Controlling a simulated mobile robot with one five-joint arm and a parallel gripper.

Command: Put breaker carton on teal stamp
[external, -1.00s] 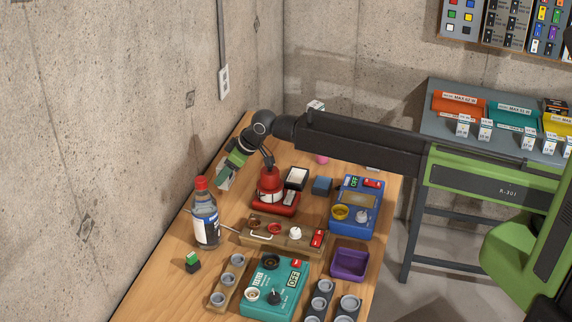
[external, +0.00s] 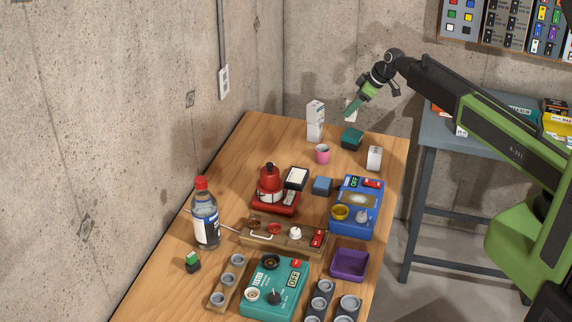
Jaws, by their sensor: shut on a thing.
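My gripper (external: 354,107) is high over the far right end of the bench and points down and to the left. It is shut on a small whitish box (external: 350,115), which looks like the breaker carton and is partly hidden by the jaws. A dark teal block (external: 352,139), which looks like the teal stamp, stands on the bench below the gripper. The held box is above the block, apparently apart from it.
A tall white carton (external: 316,121) and pink cup (external: 322,154) stand left of the teal block; a small white carton (external: 374,158) stands to its right. Blue tester (external: 356,207), red device (external: 273,189) and bottle (external: 205,213) are nearer.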

